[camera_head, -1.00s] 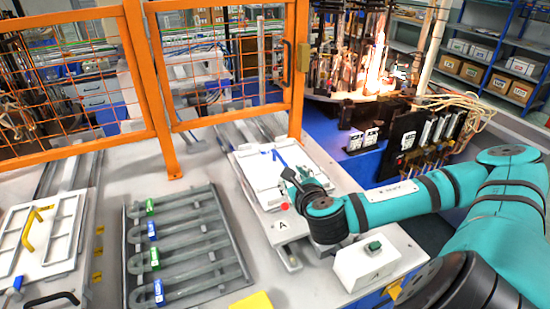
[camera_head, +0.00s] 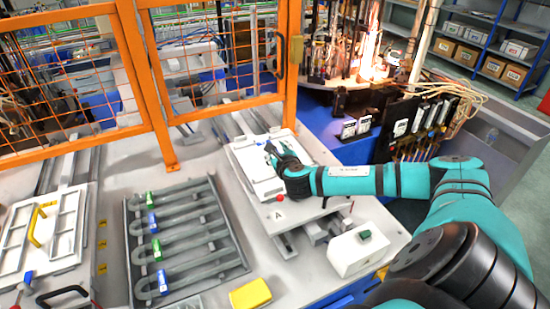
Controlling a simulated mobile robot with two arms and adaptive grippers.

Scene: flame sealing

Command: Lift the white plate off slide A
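The white plate (camera_head: 250,175) lies flat on slide A at the centre of the head view. Slide A (camera_head: 292,216) is the light metal part under it, with an "A" label and a red knob at its front. My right gripper (camera_head: 273,153) is over the middle of the plate, at its blue handle. Only a small bit of blue shows beside the fingers. The gripper's own wrist hides the fingertips, so I cannot tell whether they are closed on the handle. My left gripper is not in view.
A grey rack (camera_head: 130,240) of U-shaped tubes lies left of slide A. Another white plate (camera_head: 60,243) with a yellow handle is at far left. A white box (camera_head: 350,255) with a green button stands front right. An orange fence (camera_head: 165,130) rises behind.

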